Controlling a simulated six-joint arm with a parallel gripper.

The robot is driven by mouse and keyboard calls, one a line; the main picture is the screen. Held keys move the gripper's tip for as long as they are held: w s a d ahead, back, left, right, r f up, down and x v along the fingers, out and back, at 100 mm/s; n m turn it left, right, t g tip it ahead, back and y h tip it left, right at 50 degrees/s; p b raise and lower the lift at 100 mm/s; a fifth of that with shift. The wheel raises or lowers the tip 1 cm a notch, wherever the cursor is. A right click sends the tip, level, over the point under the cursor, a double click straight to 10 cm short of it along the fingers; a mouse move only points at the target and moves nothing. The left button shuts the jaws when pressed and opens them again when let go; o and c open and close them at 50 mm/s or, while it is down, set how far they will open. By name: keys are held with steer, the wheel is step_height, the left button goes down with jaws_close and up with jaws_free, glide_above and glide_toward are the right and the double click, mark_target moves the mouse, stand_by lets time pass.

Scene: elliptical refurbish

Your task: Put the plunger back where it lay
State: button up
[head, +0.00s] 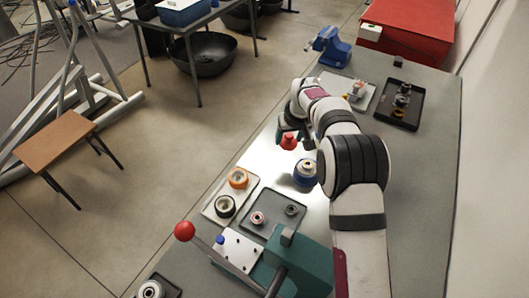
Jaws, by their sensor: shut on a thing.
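My gripper (284,127) is above the bright middle of the workbench, with its fingers small and partly hidden by my wrist. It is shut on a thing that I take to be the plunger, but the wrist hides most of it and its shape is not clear. A red cone-shaped piece (289,141) shows just below and beside the gripper; I cannot tell whether it touches the fingers.
A light tray (210,212) with orange and dark rings and a grey tray (265,229) with small metal parts lie nearer. A green press (300,262) with a red-knobbed lever (184,231) stands in front. A dark tray (387,113), blue vise (331,47) and red box (408,28) are farther back.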

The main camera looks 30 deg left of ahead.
glide_above(264, 154)
steer(key=s, duration=0.1)
steer(key=f, duration=0.4)
steer(key=shift+d+f, duration=0.4)
steer(key=shift+f, duration=1.95)
steer(key=o, duration=1.5)
steer(key=shift+f, duration=0.1)
steer(key=shift+c, duration=0.2)
